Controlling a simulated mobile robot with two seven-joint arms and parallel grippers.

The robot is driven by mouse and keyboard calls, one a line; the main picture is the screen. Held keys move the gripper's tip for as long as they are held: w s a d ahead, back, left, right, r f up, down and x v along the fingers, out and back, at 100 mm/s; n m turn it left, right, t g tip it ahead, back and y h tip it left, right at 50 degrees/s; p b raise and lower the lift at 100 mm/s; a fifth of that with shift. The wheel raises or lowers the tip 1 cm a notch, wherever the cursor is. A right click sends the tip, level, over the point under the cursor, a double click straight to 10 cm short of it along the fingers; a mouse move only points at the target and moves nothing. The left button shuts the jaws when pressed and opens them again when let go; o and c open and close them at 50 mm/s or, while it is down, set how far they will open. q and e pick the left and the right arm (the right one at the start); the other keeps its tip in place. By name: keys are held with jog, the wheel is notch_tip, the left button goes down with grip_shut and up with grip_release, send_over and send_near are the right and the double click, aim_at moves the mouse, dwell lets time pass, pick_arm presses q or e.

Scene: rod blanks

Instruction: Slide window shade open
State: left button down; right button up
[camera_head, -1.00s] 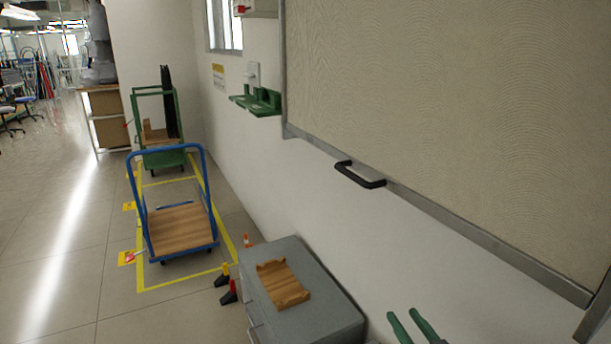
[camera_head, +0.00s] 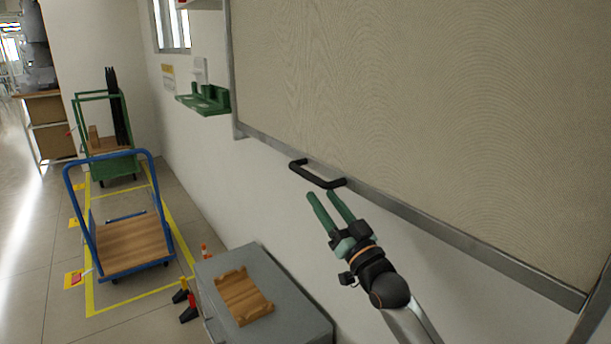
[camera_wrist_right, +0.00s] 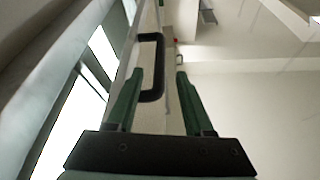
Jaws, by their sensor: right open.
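The window shade (camera_head: 420,100) is a large beige textured panel in a grey metal frame on the wall, at the upper right of the head view. Its black bar handle (camera_head: 317,176) sits on the bottom rail. My right gripper (camera_head: 328,196) is open and empty just below the handle, with green fingers pointing up towards it. In the right wrist view the handle (camera_wrist_right: 152,68) stands ahead, its lower end showing between the open fingertips (camera_wrist_right: 160,74). I cannot tell whether the fingers touch it. My left gripper is not in view.
A grey cabinet (camera_head: 290,300) with a wooden tray (camera_head: 243,296) on top stands below the shade. A green wall shelf (camera_head: 205,100) is left of the frame. A blue cart (camera_head: 120,215) and a green cart (camera_head: 105,135) stand on the floor at the left.

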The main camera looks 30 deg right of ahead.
aim_at(307, 176)
jog(key=x, duration=0.8)
jog(key=shift+w, duration=0.1)
grip_shut()
dwell(1.3)
